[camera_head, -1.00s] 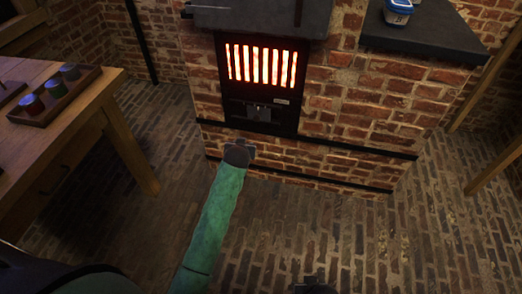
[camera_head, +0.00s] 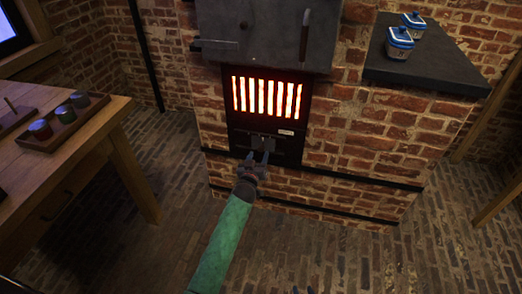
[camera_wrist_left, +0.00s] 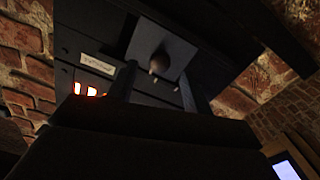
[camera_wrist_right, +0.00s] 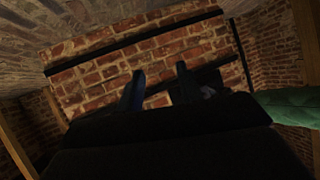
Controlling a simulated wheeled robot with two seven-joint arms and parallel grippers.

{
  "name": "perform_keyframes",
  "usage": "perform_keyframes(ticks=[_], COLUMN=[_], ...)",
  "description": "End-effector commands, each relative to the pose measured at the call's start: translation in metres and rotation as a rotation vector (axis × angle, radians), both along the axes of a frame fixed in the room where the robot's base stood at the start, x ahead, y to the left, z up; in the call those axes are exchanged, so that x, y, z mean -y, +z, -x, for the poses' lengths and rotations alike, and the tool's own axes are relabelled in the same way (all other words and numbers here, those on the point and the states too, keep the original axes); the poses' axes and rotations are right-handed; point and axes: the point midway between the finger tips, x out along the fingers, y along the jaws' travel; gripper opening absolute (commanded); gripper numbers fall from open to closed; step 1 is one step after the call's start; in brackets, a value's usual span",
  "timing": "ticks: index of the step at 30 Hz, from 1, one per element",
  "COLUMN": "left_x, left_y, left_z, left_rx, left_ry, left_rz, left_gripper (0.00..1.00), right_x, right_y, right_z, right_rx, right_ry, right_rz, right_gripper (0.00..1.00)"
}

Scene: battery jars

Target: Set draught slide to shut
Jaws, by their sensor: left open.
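The draught slide (camera_head: 261,144) is a small grey plate in the dark panel under the glowing grate. In the left wrist view, the slide plate (camera_wrist_left: 181,52) carries a round brownish knob (camera_wrist_left: 160,63). A pale label (camera_head: 286,132) sits to the upper right of the slide; its text is too small to read. My left gripper (camera_head: 259,159) is open just in front of and below the slide. In the left wrist view its fingers (camera_wrist_left: 156,90) are apart, with the knob showing beyond the gap. My right gripper (camera_wrist_right: 160,84) is open and empty, facing the brick base.
The fire grate (camera_head: 267,96) glows above the slide. A dark shelf (camera_head: 425,72) at the right bears two blue-and-white jars (camera_head: 399,42). A wooden table (camera_head: 100,128) at the left holds a tray with several coloured jars (camera_head: 66,113). The brick floor between is clear.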

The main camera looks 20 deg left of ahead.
Motion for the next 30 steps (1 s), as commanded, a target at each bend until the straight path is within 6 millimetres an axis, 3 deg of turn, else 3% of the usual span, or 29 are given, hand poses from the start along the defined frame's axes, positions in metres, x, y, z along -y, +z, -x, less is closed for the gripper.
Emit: perform_keyframes(ticks=[9, 23, 30], left_x=[0.000, 0.000, 0.000], left_y=[-0.001, 0.000, 0.000], left_z=[-0.039, -0.050, -0.049], left_rx=[-0.001, -0.001, -0.001], left_ry=[0.000, 0.001, 0.001], left_rz=[-0.001, 0.000, 0.000], left_gripper=[0.50, 0.50, 0.05], right_x=[-0.002, -0.003, -0.003], right_y=[0.037, 0.047, 0.047], right_z=[-0.022, -0.026, -0.026], right_rx=[0.120, 0.154, 0.154], right_ry=[-0.011, -0.015, -0.014], right_rz=[-0.025, -0.032, -0.033], right_gripper=[0.36, 0.36, 0.36])
